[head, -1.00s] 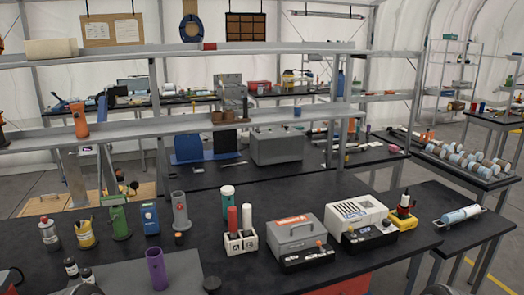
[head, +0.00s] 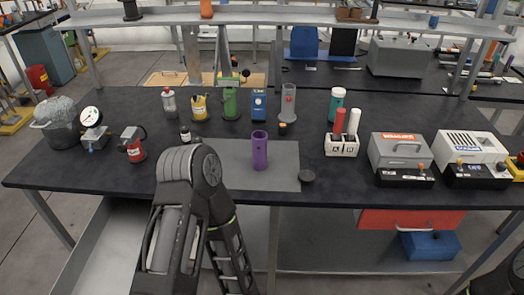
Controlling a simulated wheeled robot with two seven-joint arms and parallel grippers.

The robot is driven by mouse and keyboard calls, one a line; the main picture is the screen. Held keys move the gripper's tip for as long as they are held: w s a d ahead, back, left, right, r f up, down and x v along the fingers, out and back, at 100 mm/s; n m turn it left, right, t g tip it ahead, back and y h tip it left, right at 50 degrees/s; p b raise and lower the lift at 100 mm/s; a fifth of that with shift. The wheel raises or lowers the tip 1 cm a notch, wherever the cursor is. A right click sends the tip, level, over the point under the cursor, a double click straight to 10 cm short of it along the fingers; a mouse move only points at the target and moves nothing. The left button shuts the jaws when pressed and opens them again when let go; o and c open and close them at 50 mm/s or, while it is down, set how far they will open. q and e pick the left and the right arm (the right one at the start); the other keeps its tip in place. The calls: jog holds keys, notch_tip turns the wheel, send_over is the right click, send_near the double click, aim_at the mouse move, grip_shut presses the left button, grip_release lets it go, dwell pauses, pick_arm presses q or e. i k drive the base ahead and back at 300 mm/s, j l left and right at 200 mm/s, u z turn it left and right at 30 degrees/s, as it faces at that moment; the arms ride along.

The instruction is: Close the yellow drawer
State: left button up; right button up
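No yellow drawer shows in the head view. The only drawer-like thing I see is a red-orange front (head: 395,219) with a pale handle, under the right part of the black workbench (head: 60,178). I cannot tell whether it is shut. One of my dark grey arms rises from the bottom edge left of the middle, its bent joint in front of the bench's front edge. A small part of my other arm shows in the bottom right corner.
A purple cylinder (head: 260,152) stands on a grey mat (head: 222,151). Bottles and cylinders line the bench behind it. A grey case (head: 398,150) and a white box (head: 470,148) stand at right. A blue box (head: 430,246) sits on the lower shelf.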

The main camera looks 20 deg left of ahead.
aim_at(103, 261)
jog(key=k+j+u, duration=0.1)
jog(key=u, duration=0.15)
jog(key=k+u, duration=0.1)
jog(key=u, duration=1)
jog(key=l+u, duration=0.1)
jog(key=u, duration=0.35)
jog(key=l+u, duration=0.1)
jog(key=u, duration=0.35)
jog(key=l+u, duration=0.1)
jog(key=u, duration=0.4)
jog(key=i+l, duration=0.05)
